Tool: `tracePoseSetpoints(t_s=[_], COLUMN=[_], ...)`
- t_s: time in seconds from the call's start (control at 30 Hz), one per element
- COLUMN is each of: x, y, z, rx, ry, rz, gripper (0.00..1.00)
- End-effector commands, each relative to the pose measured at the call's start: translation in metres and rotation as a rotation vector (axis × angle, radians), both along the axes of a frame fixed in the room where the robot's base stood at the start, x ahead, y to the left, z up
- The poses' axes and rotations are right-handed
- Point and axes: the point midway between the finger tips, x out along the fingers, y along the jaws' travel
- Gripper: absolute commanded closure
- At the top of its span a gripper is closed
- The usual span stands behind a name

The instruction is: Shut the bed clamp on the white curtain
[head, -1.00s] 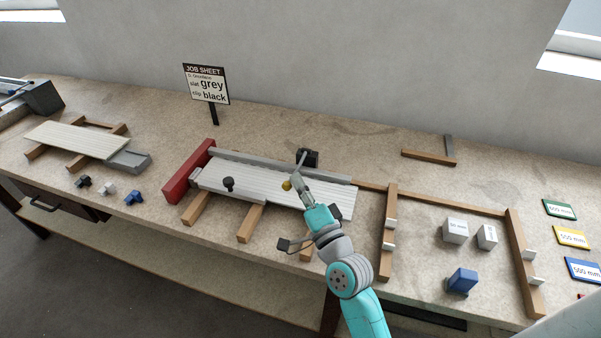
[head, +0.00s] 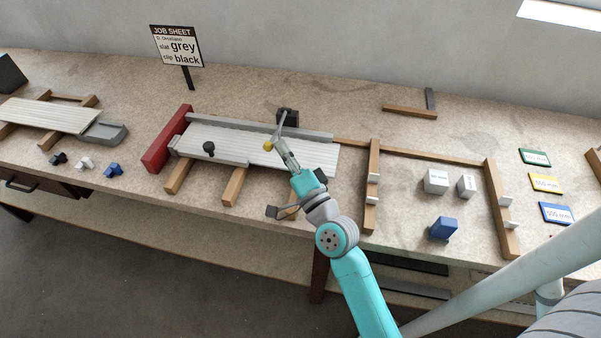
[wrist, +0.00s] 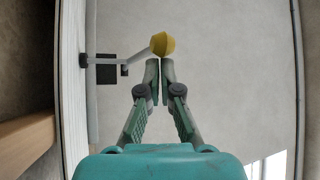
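The white curtain (head: 255,150) of ribbed slats lies flat on the bed on the bench. The bed clamp (head: 287,117) has a dark block at the bed's back edge and a pale lever with a yellow knob (head: 268,145). The lever slants up and out over the curtain, so the clamp looks open. The knob also shows in the wrist view (wrist: 163,44), just beyond my fingertips. My gripper (wrist: 160,63) has its fingers together, with only a sliver between them. It is beside the knob and not around it; whether it touches is unclear.
A red end stop (head: 167,140) closes the bed's left end. Grey and white blocks (head: 436,181) and a blue block (head: 443,228) stand to the right inside a wooden frame (head: 373,185). A job sheet sign (head: 177,46) stands behind.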

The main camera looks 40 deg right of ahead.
Motion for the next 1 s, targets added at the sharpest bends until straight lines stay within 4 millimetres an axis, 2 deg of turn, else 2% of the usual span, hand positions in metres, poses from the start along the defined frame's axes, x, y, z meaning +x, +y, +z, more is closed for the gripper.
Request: tracePoseSetpoints(t_s=[0.17,1.0], x=[-0.021,-0.088], y=[0.006,0.011], z=[-0.008,-0.024], rx=[0.004,0.003], ry=[0.007,0.001], rz=[0.007,0.001], gripper=[1.00,1.00])
